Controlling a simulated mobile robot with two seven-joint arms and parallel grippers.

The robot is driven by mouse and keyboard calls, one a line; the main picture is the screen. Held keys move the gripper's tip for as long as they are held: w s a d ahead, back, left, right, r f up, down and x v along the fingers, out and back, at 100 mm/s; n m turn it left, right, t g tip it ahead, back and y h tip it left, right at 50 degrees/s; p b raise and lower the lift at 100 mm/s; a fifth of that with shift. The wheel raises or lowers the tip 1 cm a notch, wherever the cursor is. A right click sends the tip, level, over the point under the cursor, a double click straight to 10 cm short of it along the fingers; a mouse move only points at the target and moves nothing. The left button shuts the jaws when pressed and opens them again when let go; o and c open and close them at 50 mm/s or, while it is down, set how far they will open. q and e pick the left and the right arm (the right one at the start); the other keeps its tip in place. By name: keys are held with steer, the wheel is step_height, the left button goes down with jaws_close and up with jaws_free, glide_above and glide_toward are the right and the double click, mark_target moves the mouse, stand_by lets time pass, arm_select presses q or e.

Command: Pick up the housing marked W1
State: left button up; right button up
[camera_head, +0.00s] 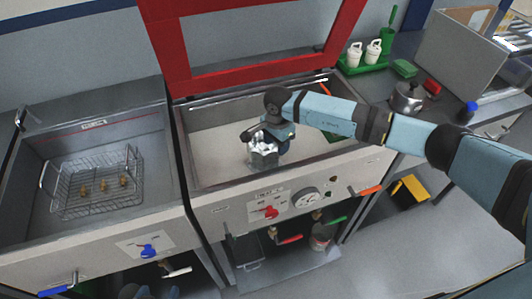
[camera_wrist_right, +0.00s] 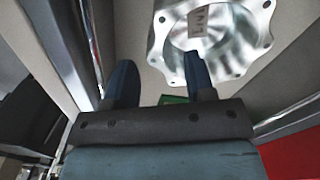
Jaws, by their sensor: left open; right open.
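A shiny metal housing (camera_head: 263,156) with a lobed flange sits in the middle basin. In the right wrist view the housing (camera_wrist_right: 165,50) fills the upper right, its round bore facing the camera and a label (camera_wrist_right: 201,20) inside that appears to read W1. My right gripper (camera_head: 256,131) is open at the housing's upper side. In the right wrist view one dark blue finger overlaps the flange edge and the other is left of the flange; whether they touch it I cannot tell. Part of my left arm may show at the bottom edge; its gripper is not visible.
The basin (camera_head: 215,165) has raised metal walls and an open red-framed lid (camera_head: 165,45) behind. A wire basket (camera_head: 60,207) with several brass parts sits in the left basin. The basin's left floor is clear.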

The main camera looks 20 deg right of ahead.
steer(key=shift+f, duration=1.4)
jaws_close()
steer(key=shift+r, duration=0.15)
